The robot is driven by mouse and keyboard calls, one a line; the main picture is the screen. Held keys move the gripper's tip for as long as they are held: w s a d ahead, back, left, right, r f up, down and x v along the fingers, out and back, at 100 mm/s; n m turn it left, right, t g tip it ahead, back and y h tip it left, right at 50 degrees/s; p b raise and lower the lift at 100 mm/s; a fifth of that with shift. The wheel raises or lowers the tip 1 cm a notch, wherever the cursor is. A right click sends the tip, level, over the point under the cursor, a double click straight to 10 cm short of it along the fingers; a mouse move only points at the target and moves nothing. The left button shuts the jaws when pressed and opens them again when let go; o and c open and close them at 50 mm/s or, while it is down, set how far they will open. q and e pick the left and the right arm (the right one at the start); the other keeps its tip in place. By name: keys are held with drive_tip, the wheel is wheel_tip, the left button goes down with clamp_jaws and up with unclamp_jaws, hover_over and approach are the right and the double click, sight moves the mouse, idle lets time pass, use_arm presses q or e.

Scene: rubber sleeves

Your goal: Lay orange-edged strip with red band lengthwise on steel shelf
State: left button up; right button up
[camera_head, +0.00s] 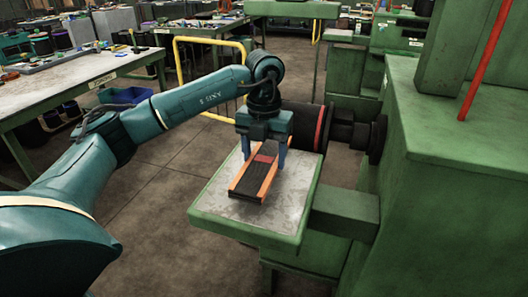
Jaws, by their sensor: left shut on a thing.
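The dark strip (252,182) has orange long edges and a red band near its far end. It is over the grey-topped steel shelf (221,203) with green edges, its length running from near to far. I cannot tell whether it rests flat on the shelf or is just above it. My left gripper (263,158) points down and is shut on the strip across its width near the red band. The gripper hides the strip's far end. My right gripper is not in view.
A dark roller (301,122) with a red ring stands just behind the shelf, joined to a green machine (455,130) on the right. A yellow rail (178,62) and cluttered workbenches (60,88) are behind and left. Bare shelf surface lies right of the strip.

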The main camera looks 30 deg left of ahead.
sight(264, 178)
use_arm(q)
drive_tip(key=shift+f+b, duration=0.85)
drive_tip(key=shift+f, duration=0.75)
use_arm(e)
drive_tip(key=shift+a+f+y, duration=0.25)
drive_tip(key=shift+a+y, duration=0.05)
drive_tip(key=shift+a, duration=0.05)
use_arm(q)
drive_tip(key=o, duration=1.1)
drive_tip(key=shift+c, duration=0.2)
wheel_tip(264, 178, up, 13)
drive_tip(key=p, duration=0.1)
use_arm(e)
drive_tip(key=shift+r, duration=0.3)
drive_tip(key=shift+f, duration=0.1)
